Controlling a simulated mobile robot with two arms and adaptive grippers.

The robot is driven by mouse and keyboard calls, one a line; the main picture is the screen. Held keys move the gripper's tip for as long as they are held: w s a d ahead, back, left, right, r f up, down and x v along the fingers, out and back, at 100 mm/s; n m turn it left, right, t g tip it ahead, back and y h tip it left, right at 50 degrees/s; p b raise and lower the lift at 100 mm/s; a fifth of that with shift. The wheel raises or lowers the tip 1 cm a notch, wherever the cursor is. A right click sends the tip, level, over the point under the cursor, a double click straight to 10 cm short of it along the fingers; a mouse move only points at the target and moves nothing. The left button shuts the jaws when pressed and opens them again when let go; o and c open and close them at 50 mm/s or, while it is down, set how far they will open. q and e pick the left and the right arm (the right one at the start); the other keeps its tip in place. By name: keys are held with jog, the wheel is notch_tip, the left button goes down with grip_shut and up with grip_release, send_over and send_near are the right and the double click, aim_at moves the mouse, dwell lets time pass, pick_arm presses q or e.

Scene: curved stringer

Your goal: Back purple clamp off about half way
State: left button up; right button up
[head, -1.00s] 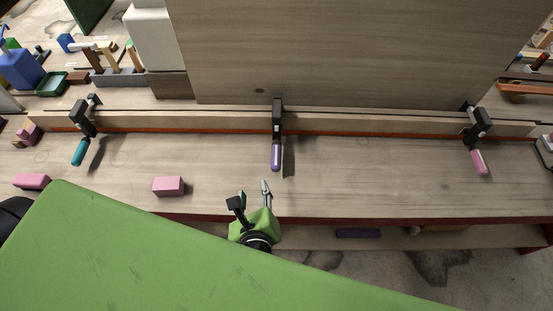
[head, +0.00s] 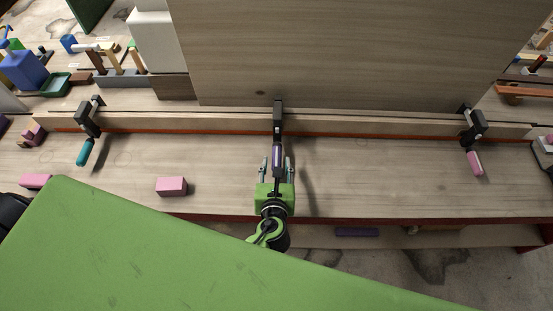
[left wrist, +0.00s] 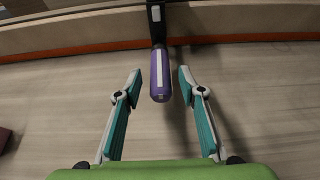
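The purple clamp (head: 277,155) is fixed on the long wooden strip at mid-bench, its black bar on the strip and its purple handle pointing toward me. My left gripper (head: 277,170) is open, with one finger on each side of the handle in the head view. In the left wrist view the purple handle (left wrist: 160,76) lies between the fingertips of the left gripper (left wrist: 158,82), with a gap on both sides; neither finger visibly touches it. My right gripper is not in view.
A teal-handled clamp (head: 87,130) and a pink-handled clamp (head: 473,140) hold the wooden strip (head: 370,124) at left and right. A pink block (head: 171,186) lies on the bench left of my gripper. A large wooden panel (head: 340,50) stands behind the strip.

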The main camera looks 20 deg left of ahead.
pick_arm(q)
jog(key=shift+x, duration=0.9)
jog(key=shift+c, duration=0.4)
grip_shut()
